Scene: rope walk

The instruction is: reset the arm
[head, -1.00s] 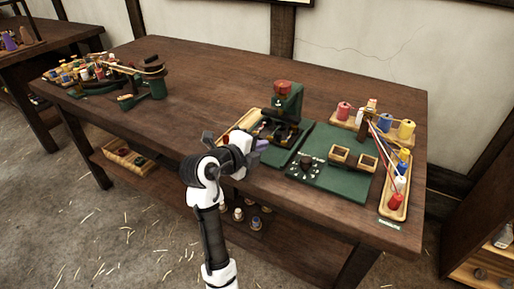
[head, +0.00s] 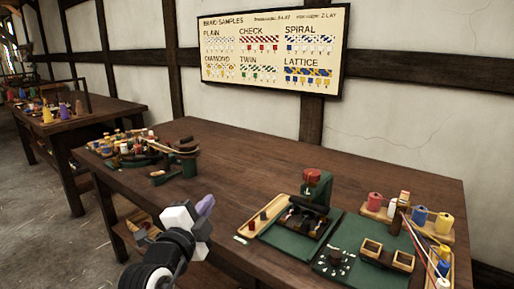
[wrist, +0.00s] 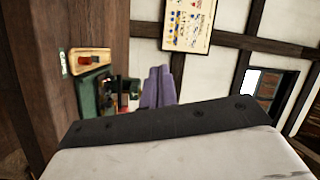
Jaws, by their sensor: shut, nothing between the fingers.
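My gripper (head: 206,205) has purple fingers and hangs in front of the table's near edge, left of the green machine, touching nothing. In the wrist view its purple fingers (wrist: 158,88) are together with nothing between them. My white and black arm rises from the bottom of the head view. The wooden table (head: 235,150) stretches across the head view.
A green machine with a red top (head: 313,185) stands on a green mat beside a wooden tray (head: 262,217). Spools on a rack (head: 375,203) stand at the right. Another spool device (head: 130,148) is at the left. The table's middle is clear. A braid samples board (head: 270,50) hangs behind.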

